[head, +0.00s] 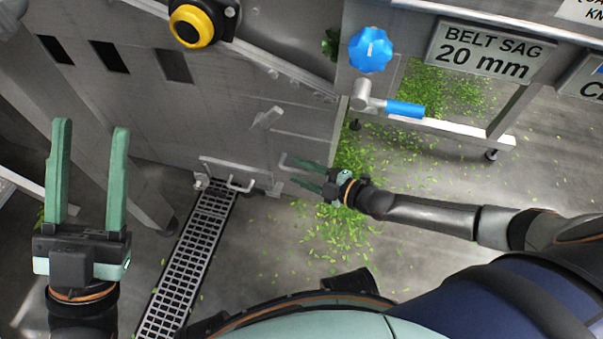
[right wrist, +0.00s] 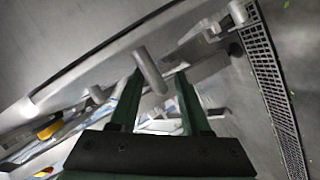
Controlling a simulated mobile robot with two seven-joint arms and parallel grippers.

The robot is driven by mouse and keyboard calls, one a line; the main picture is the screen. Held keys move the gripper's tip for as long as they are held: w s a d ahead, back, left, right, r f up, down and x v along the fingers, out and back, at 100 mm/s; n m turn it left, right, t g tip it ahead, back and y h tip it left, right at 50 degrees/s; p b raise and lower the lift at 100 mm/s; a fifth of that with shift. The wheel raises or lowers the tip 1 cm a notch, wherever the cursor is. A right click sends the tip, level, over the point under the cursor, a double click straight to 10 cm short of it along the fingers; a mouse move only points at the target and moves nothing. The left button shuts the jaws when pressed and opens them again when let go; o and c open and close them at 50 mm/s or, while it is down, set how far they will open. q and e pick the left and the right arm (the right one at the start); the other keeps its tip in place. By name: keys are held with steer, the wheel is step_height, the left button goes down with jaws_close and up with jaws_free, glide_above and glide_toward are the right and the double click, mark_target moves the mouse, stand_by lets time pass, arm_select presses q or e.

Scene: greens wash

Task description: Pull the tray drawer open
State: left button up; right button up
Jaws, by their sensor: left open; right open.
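A low panel (head: 225,170) with a small bar handle (head: 240,187) sits at the foot of the grey metal machine. A second, bent bar handle (head: 284,160) sticks out to its right; I cannot tell which belongs to the tray drawer. My right gripper (head: 293,172) is open beside this second handle. In the right wrist view a round metal bar (right wrist: 150,70) shows between the open fingers (right wrist: 160,78), apart from them or barely touching; I cannot tell. My left gripper (head: 91,125) is open and empty, raised at the left, away from the handles.
A floor drain grate (head: 187,265) runs below the panel. Green leaf scraps (head: 335,230) litter the floor. A blue knob (head: 370,50) and a blue-handled valve (head: 403,108) stand above right. A yellow-ringed black button (head: 190,25) is at the top.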

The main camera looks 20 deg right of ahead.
jaws_close()
stand_by(0.4)
steer(key=shift+f, duration=0.1)
stand_by(1.0)
